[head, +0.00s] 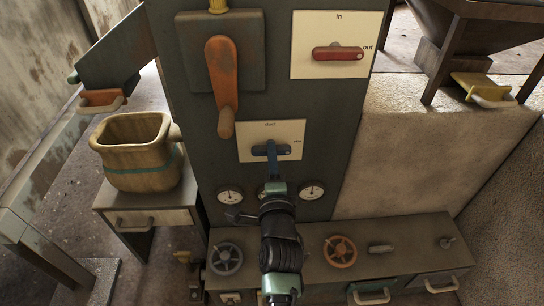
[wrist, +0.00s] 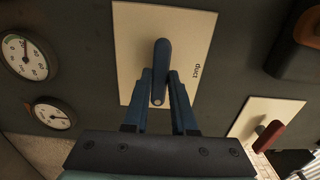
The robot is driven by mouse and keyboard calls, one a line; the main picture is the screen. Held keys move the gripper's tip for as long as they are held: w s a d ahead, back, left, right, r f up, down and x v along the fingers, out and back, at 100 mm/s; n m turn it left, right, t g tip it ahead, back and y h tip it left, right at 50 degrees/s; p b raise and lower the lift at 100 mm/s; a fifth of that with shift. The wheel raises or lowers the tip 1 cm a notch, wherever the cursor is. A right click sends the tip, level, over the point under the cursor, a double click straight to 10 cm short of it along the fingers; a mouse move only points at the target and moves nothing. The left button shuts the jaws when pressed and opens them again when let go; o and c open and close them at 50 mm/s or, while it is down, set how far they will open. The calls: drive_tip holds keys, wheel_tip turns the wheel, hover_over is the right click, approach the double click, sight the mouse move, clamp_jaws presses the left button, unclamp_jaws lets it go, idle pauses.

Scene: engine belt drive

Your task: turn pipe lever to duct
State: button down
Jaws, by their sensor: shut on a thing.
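The blue lever (head: 259,151) is on a pale plate (head: 250,132) on the dark cabinet's front. The plate reads "duct" at the top, with a small, hard-to-read word at the right. The lever lies about level, toward that right-hand word. My gripper (head: 272,150) reaches it from below in the head view and covers part of it. In the wrist view the lever (wrist: 161,58) stands between the two blue fingers of my gripper (wrist: 160,80), which are shut on its free end. "Duct" is to the lever's right there.
An orange crank lever (head: 222,75) hangs above left of the plate. A red lever (head: 338,53) is on the in/out plate above right. Round gauges (head: 312,190) sit just below. A bench with handwheels (head: 340,251) stands lower down.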

drive_tip(key=shift+n+b, duration=2.4)
drive_tip(key=shift+n, duration=6.5)
drive_tip(key=c, duration=0.7)
unclamp_jaws()
drive_tip(key=s+p, duration=0.1)
drive_tip(key=s, duration=1.2)
drive_tip(key=shift+p, duration=0.4)
